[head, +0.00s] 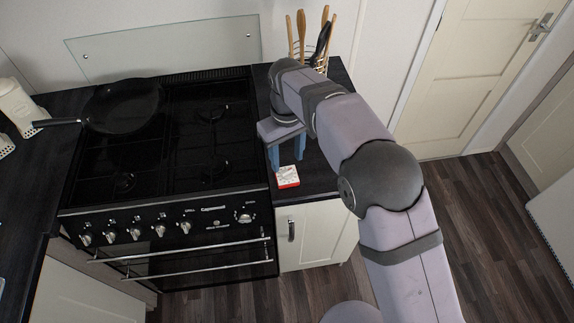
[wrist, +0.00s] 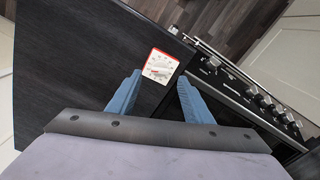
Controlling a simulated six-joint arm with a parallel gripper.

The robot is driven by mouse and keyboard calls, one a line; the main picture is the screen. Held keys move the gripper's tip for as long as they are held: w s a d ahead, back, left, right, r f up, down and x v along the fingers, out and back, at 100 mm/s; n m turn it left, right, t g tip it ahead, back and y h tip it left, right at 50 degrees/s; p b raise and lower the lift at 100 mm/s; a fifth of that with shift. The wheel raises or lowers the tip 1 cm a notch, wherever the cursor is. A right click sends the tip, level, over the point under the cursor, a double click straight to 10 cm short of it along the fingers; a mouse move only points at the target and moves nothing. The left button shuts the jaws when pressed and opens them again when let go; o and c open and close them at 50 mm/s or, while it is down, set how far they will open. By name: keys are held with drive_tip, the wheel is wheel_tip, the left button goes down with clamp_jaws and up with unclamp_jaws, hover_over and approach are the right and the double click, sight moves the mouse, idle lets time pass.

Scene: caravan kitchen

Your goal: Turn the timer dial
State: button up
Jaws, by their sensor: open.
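The timer (head: 288,177) is a small white and red block lying on the dark counter to the right of the stove, near the counter's front edge. In the wrist view the timer (wrist: 160,65) shows its white face with a round dial and marks around it. My gripper (head: 286,168) points down just behind the timer in the head view, with its blue fingers apart. In the wrist view the gripper (wrist: 159,82) has one finger on each side, and the timer lies just beyond the fingertips, between their lines. Nothing is held, and no contact with the dial shows.
The black stove (head: 165,150) with its front knobs stands left of the timer. A black frying pan (head: 124,105) sits on its rear left. A utensil holder (head: 312,45) stands at the back of the counter (head: 318,170). Floor lies beyond the counter's front edge.

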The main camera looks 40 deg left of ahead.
drive_tip(key=shift+r, duration=1.3)
drive_tip(key=shift+w+d, duration=0.2)
drive_tip(key=shift+d, duration=0.05)
drive_tip(key=w+d+r+m, duration=0.1)
drive_tip(key=w+d+m, duration=0.2)
drive_tip(key=d, duration=0.9)
drive_tip(key=w+d+m, duration=0.3)
drive_tip(key=d, duration=0.9)
drive_tip(key=s+d+f+m, duration=0.2)
drive_tip(key=s+d+m, duration=0.1)
drive_tip(key=s+d, duration=0.4)
drive_tip(key=s+d+f+m, duration=0.2)
drive_tip(key=s+d+m, duration=0.2)
drive_tip(key=d, duration=0.9)
drive_tip(key=shift+s+d+f+m, duration=0.15)
drive_tip(key=shift+s+d+m, duration=0.2)
drive_tip(key=shift+s, duration=1.5)
